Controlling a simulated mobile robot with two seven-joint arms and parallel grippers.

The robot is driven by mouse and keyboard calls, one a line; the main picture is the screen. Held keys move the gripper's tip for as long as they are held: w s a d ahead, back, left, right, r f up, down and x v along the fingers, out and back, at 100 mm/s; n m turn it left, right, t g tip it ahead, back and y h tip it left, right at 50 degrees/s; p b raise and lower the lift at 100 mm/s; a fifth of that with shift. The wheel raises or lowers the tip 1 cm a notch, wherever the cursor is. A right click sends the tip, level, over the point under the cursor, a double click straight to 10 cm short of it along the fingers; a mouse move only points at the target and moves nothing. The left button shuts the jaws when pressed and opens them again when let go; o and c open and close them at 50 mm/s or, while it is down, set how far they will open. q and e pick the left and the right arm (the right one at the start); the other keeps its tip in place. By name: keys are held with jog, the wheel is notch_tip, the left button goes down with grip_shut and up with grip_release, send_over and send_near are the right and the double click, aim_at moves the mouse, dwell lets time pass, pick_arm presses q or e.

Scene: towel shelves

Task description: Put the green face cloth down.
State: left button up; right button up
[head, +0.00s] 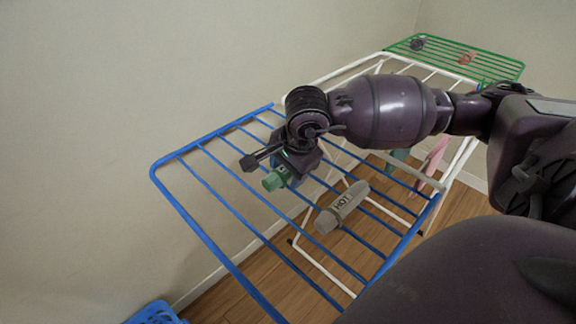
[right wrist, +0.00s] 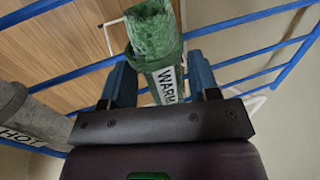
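The green face cloth (head: 273,181) is rolled up at the blue wing of the drying rack (head: 190,217). In the right wrist view the roll (right wrist: 152,35) carries a WARM label and lies across the front of the blue bars; whether it rests on them is hard to tell. My right gripper (head: 268,172) is over the blue wing. Its two blue fingers (right wrist: 160,78) stand on either side of the roll, with narrow gaps showing, so it looks open around the cloth. My left gripper is not in view.
A grey roll labelled HOT (head: 341,207) lies on the blue bars close by. The green wing (head: 500,68) holds a grey item (head: 417,44) and an orange item (head: 466,58). A pink cloth (head: 433,160) hangs lower down. A blue basket (head: 155,313) stands on the floor.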

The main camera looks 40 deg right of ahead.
jog(key=shift+r, duration=0.1)
jog(key=shift+r, duration=0.25)
jog(key=p+v, duration=0.1)
jog(key=v, duration=0.5)
jog(key=p+v, duration=0.1)
jog(key=v, duration=0.4)
jog(key=shift+s+r, duration=0.2)
jog(key=shift+r, duration=0.1)
